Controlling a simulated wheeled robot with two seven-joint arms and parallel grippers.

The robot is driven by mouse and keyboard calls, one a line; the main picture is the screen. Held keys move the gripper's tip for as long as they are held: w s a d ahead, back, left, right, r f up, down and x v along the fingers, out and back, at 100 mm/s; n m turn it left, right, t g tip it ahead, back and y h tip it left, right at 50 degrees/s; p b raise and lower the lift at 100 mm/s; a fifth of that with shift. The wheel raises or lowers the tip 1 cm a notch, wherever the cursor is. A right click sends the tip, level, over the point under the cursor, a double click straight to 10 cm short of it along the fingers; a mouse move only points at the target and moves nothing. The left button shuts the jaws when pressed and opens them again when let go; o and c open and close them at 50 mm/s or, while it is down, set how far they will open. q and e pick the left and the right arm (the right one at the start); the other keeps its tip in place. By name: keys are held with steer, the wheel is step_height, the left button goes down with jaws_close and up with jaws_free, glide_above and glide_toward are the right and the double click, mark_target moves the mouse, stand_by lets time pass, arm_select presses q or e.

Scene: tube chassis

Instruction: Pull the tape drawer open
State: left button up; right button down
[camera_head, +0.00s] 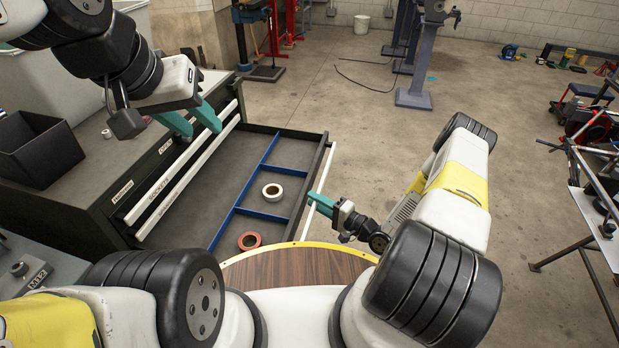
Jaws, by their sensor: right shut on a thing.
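The tape drawer (240,150) stands pulled out from the dark cabinet (105,170). Blue dividers split its floor. A white tape roll (272,192) and a red tape roll (249,241) lie in it in separate compartments. A white handle bar (326,172) runs along its front. My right gripper (317,202) has teal fingers at this handle and is shut on it; the exact contact is partly hidden. My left gripper (194,121) is open and empty, its two teal fingers apart above the cabinet's front edge.
A black open bin (38,150) and a small white roll (106,133) stand on the cabinet top. My round wooden base top lies close to the drawer's near end. Concrete floor (400,140) is clear beyond the drawer. A table with metal legs (597,215) stands at right.

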steer(key=c, duration=1.2)
jaws_free()
steer(key=shift+o, duration=0.2)
steer(key=v, duration=0.7)
steer(key=shift+s+d, duration=0.25)
steer(key=shift+d, duration=0.05)
steer(key=shift+d, duration=0.1)
